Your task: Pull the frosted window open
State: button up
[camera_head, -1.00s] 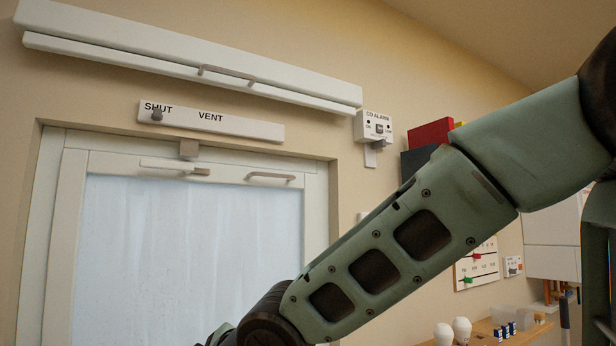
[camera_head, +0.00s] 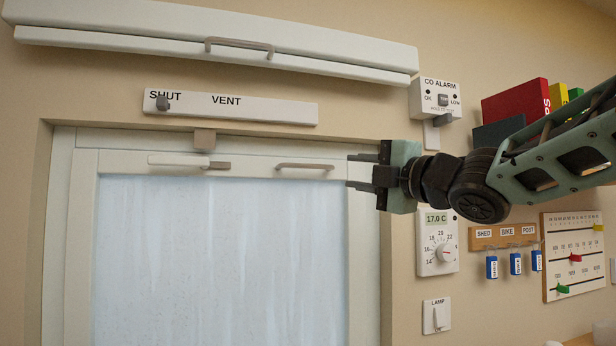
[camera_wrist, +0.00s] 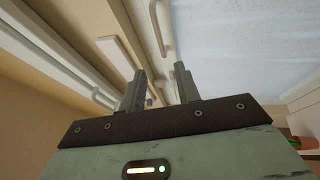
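The frosted window (camera_head: 220,260) fills the lower left of the head view, in a white frame, and looks closed. A grey bar handle (camera_head: 305,166) sits on its top rail at the right. A second handle with a grey tip, a latch (camera_head: 190,163), lies level on the same rail to the left, below a small grey block. My gripper (camera_head: 362,172) is open and empty, to the right of the bar handle and apart from it. In the wrist view, my gripper's two fingers (camera_wrist: 160,85) stand apart, with the bar handle (camera_wrist: 158,28) beyond them.
Above the window are the SHUT/VENT slider (camera_head: 230,105), its knob at SHUT, and a white hood with a handle (camera_head: 240,45). To the right are the CO alarm (camera_head: 436,98), thermostat (camera_head: 437,242), lamp switch (camera_head: 436,316) and key rack (camera_head: 505,235).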

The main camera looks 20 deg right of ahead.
aim_at(307, 167)
jog(key=p+x, duration=0.3)
jog(key=x, duration=1.1)
jog(key=shift+w+a+r, duration=0.15)
jog(key=shift+w, duration=0.15)
jog(key=shift+w+a, duration=0.2)
jog(key=shift+w, duration=0.35)
grip_shut()
